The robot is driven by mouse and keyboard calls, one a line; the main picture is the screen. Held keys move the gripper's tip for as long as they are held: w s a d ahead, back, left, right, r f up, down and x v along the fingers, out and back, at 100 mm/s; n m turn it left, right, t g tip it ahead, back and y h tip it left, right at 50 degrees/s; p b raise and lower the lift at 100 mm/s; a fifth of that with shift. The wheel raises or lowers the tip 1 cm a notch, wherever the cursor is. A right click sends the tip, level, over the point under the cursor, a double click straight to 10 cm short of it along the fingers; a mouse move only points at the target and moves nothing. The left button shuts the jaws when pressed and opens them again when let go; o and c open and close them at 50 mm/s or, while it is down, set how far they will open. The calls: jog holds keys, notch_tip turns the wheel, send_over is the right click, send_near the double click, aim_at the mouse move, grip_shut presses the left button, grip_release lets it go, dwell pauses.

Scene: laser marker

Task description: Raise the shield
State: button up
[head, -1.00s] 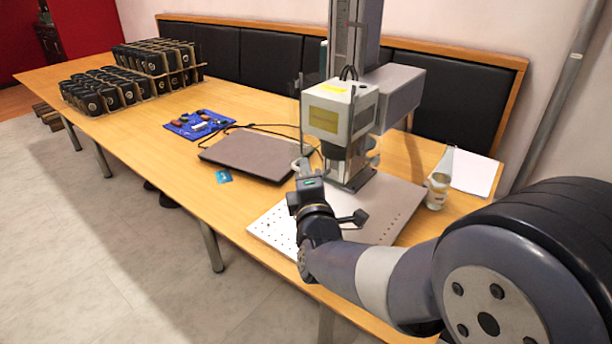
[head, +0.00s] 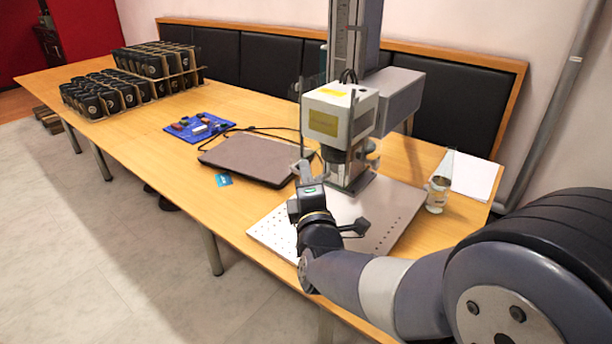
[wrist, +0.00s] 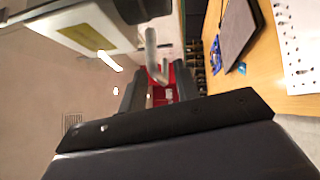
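The laser marker head (head: 340,115) is a white box with a yellow label, hung on a column above a perforated metal plate (head: 385,205). The shield looks like a clear panel around the head; its edges are hard to make out. A pale curved handle (wrist: 153,55) shows in the wrist view, beneath the white box. My gripper (head: 303,178) is in front of and just below the head. In the wrist view my gripper's fingers (wrist: 157,88) stand apart, with the handle's lower end in line with the gap. I cannot tell whether they touch it.
A closed laptop (head: 255,157) and a blue board with parts (head: 199,126) lie left of the machine. A glass container (head: 437,190) and white paper (head: 475,175) are to the right. Several dark cups (head: 105,92) stand in racks at the far left.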

jog(key=s+d+f, duration=0.1)
jog(key=s, duration=0.8)
jog(key=shift+s+d, duration=0.15)
jog(key=shift+s, duration=0.15)
jog(key=shift+w+f, duration=0.1)
jog(key=w, duration=0.3)
jog(key=w+a, duration=0.1)
jog(key=w, duration=0.6)
jog(key=shift+w+a+r, duration=0.2)
jog(key=shift+w, duration=0.15)
jog(key=shift+s+f+b, duration=0.1)
jog(key=shift+f+b, duration=0.2)
jog(key=shift+b, duration=0.15)
